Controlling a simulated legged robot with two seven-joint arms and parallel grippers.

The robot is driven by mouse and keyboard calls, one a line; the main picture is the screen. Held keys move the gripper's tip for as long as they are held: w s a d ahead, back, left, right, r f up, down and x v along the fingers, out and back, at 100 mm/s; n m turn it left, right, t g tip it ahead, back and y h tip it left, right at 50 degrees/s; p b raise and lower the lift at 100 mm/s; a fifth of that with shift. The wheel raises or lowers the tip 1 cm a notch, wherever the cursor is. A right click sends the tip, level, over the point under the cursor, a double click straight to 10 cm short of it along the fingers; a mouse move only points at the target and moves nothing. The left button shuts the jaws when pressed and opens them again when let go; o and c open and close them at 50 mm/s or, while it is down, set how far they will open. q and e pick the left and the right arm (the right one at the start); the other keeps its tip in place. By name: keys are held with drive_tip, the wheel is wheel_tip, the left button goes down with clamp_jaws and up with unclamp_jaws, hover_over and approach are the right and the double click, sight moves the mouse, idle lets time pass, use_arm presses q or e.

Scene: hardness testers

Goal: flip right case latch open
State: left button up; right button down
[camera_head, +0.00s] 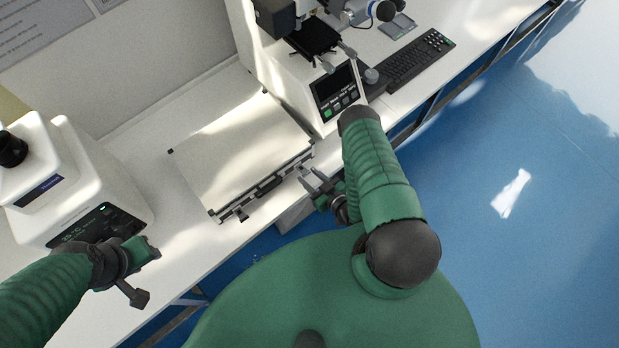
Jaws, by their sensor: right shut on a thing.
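A flat, pale case (240,150) with dark corner pieces lies closed on the white bench, its front edge towards me. A dark handle (268,188) is on that edge. The left case latch (240,214) shows near the front-left corner. My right gripper (312,180) is at the front-right end of the case, shut on the right case latch, which its fingers mostly hide. Whether the latch is flipped cannot be made out. My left gripper (146,250) is beside the left tester, away from the case; its fingers are not clear.
A white hardness tester (70,185) stands on the left. Another tester (320,85) with a screen stands close behind the case's right end. A black keyboard (418,60) lies beyond it. The bench's front edge (225,245) runs close before the case.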

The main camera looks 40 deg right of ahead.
drive_tip(key=shift+s+f, duration=0.1)
drive_tip(key=shift+f, duration=0.1)
idle(0.3)
drive_tip(key=c, duration=1.1)
unclamp_jaws()
drive_tip(key=shift+o, duration=1.3)
drive_tip(key=v, duration=1.6)
drive_tip(key=shift+s+b, duration=0.3)
drive_tip(key=shift+s, duration=0.1)
drive_tip(key=shift+f, duration=0.1)
